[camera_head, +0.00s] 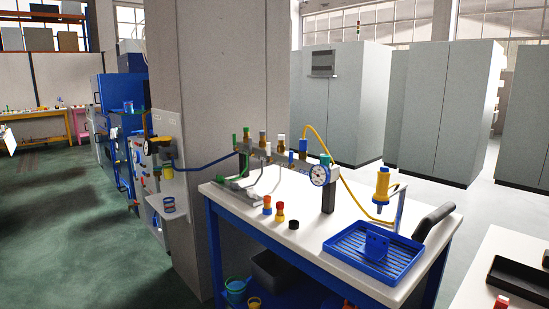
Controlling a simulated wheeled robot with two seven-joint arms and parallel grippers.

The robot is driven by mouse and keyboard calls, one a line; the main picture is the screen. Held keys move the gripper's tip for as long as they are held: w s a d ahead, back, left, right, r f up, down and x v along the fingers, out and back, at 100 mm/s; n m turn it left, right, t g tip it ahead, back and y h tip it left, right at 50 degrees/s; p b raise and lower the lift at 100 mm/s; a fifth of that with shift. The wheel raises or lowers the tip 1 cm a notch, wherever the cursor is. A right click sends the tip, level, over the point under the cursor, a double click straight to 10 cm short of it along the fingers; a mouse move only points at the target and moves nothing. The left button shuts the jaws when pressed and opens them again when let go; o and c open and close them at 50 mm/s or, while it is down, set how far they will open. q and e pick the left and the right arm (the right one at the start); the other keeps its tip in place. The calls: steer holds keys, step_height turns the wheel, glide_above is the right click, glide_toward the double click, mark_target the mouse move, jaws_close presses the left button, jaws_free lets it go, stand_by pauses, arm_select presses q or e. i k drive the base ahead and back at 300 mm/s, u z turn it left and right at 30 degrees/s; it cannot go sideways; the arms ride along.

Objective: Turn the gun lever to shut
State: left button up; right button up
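A yellow gun with a blue lower end (382,187) hangs upright on a pale grey stand (399,212) at the right end of the white-topped bench (300,240). A yellow hose (342,180) loops from the manifold down to it. The gun's lever is too small to tell apart, so its position cannot be read. A blue slotted tray (345,249) with a blue block (377,243) in it lies in front of the gun. Neither of my grippers shows in the head view.
A manifold (283,157) with several coloured valves and a round gauge (319,175) stands along the bench's back. Small red and yellow fittings (279,211) and a black cap (291,221) stand on the bench. Green floor lies open at left.

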mark_target(291, 158)
steer(key=u, duration=0.75)
steer(key=i, duration=1.6)
steer(key=z, duration=0.6)
